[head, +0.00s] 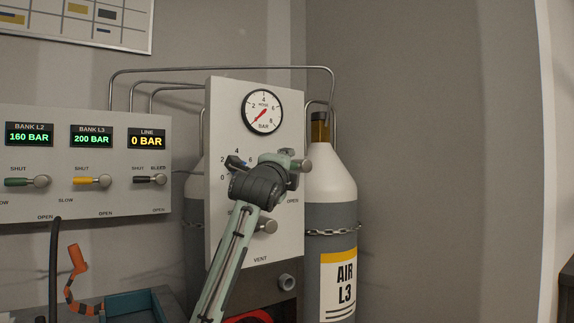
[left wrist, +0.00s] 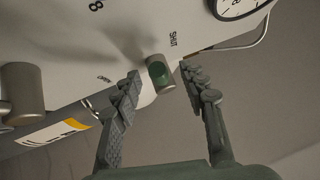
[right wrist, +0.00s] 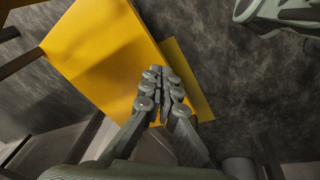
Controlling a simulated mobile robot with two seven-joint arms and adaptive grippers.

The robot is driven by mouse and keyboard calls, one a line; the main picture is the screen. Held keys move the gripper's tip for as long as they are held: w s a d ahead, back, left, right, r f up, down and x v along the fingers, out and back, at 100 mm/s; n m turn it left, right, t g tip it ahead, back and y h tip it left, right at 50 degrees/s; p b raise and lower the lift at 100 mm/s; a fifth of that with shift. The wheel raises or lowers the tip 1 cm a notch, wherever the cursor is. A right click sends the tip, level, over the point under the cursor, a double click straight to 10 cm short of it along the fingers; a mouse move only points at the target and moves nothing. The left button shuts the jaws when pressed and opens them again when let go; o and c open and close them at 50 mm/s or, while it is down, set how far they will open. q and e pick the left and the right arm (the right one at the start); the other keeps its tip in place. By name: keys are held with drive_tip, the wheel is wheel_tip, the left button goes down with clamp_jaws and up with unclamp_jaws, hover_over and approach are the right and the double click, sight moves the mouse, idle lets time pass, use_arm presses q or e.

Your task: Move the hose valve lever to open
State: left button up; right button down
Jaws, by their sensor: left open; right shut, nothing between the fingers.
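The hose valve (head: 306,166) is on the white upright panel, its metal end showing just past my left gripper (head: 290,164). In the left wrist view the valve's short metal piece with a green face (left wrist: 160,73) lies just ahead of and between the open fingertips (left wrist: 158,80). The SHUT label is close beside it and the OPEN label is off to the left. No contact is clear. My gripper hides much of the lever in the head view, so I cannot tell its exact angle. My right gripper (right wrist: 160,95) is shut and empty above a yellow surface.
A vent knob (head: 267,226) sits below the valve, and the hose gauge (head: 262,111) above. A chained AIR L3 cylinder (head: 331,215) stands right of the panel. Another panel (head: 100,120) with several levers is at left. An orange-handled item (head: 76,258) is at lower left.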

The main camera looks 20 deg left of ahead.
use_arm(q)
drive_tip(key=shift+w+a+r, duration=0.15)
drive_tip(key=shift+w, duration=1.1)
use_arm(e)
drive_tip(key=shift+s+d+f, duration=0.1)
drive_tip(key=shift+s+f, duration=0.35)
drive_tip(key=shift+f, duration=0.35)
use_arm(q)
clamp_jaws()
